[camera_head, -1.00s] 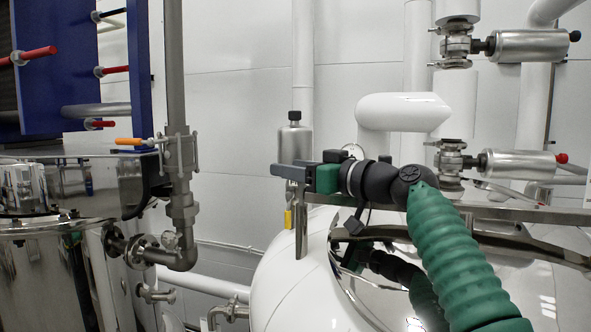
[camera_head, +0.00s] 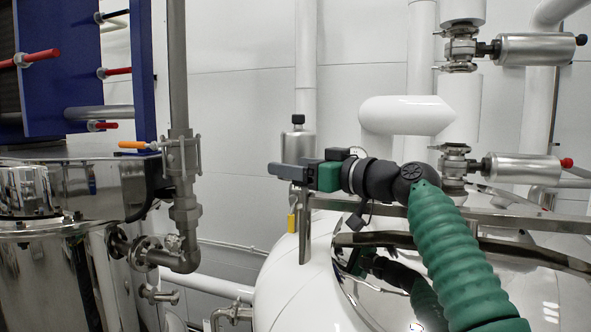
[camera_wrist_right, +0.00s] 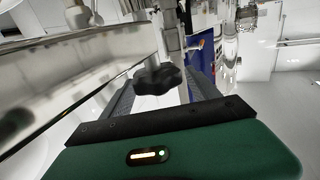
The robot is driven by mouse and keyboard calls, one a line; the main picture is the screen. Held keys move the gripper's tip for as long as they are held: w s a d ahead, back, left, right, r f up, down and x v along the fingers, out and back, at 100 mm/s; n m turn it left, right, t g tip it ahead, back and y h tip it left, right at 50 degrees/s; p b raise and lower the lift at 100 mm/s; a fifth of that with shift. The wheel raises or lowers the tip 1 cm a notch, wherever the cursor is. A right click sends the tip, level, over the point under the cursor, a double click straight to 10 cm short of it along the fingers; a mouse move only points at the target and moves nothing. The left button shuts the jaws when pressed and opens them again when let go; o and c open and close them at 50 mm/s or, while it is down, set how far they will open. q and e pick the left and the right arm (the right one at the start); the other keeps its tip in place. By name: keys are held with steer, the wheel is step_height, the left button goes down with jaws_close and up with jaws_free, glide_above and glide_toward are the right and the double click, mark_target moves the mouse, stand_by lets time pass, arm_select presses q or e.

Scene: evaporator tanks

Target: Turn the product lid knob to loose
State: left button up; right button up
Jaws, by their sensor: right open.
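A black lobed knob (camera_wrist_right: 158,80) shows in the right wrist view on a metal stem, between the two grey fingers of my right gripper (camera_wrist_right: 165,88). The fingers are apart, and I cannot tell whether either touches the knob. In the head view my right gripper (camera_head: 292,172) points left above the white tank (camera_head: 285,280), close to the rail. I cannot make out the knob in the head view. The left gripper is not in view.
Steel piping (camera_head: 184,200) rises at the left, with a gap between.

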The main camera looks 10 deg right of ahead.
steer(key=b, duration=0.1)
steer(key=s+b, duration=0.1)
steer(key=s+r, duration=0.1)
steer(key=shift+s+a+b, duration=0.25)
steer(key=shift+a+b, duration=0.05)
steer(key=shift+b, duration=0.1)
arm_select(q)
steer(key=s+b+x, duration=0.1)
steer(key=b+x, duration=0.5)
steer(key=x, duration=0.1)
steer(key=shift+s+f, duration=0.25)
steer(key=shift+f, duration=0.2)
arm_select(e)
steer(key=s+a+r, duration=0.2)
steer(key=s+a, duration=0.1)
steer(key=s, duration=0.9)
steer(key=shift+s, duration=0.3)
